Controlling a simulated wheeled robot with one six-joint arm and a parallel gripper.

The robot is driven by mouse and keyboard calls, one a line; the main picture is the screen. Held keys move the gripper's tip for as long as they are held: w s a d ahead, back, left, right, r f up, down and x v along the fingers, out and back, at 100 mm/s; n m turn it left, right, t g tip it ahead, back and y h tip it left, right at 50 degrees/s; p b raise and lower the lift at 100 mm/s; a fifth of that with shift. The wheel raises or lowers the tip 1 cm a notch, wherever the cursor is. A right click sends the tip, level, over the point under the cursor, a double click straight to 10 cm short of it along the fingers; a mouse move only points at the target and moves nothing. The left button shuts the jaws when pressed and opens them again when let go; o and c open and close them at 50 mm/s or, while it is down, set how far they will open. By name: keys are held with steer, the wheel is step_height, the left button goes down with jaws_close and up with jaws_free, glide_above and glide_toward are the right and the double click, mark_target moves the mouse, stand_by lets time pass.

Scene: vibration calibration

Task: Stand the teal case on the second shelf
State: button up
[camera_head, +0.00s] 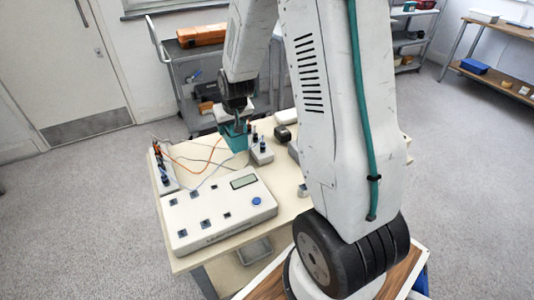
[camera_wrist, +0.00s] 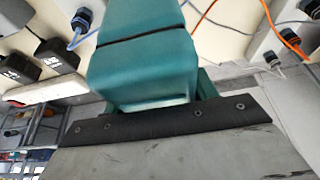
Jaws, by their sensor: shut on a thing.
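The teal case (camera_head: 236,140) is at the far side of the cream table in the head view. My gripper (camera_head: 236,122) reaches down to it from above and is shut on it. In the wrist view the teal case (camera_wrist: 145,62) fills the upper middle, with a dark seam across it. A dark gripper pad edge (camera_wrist: 160,122) lies in front of its lower part. I cannot tell whether the case touches the table. A grey shelf unit (camera_head: 405,35) with several things on it stands at the back right; its lower part is partly hidden by my arm.
The cream table (camera_head: 285,205) bears a white device (camera_head: 215,212) with a blue button, a cable strip (camera_head: 163,168) and small connector blocks (camera_head: 262,152). Orange and grey cables run near the case. A grey cart (camera_head: 185,80) with an orange case (camera_head: 201,35) stands behind. A wooden bench (camera_head: 500,80) is at right.

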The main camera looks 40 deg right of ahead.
step_height(320, 180, down, 9)
steer(key=shift+f, duration=0.1)
stand_by(0.4)
steer(key=o, duration=1.3)
steer(key=shift+f, duration=0.1)
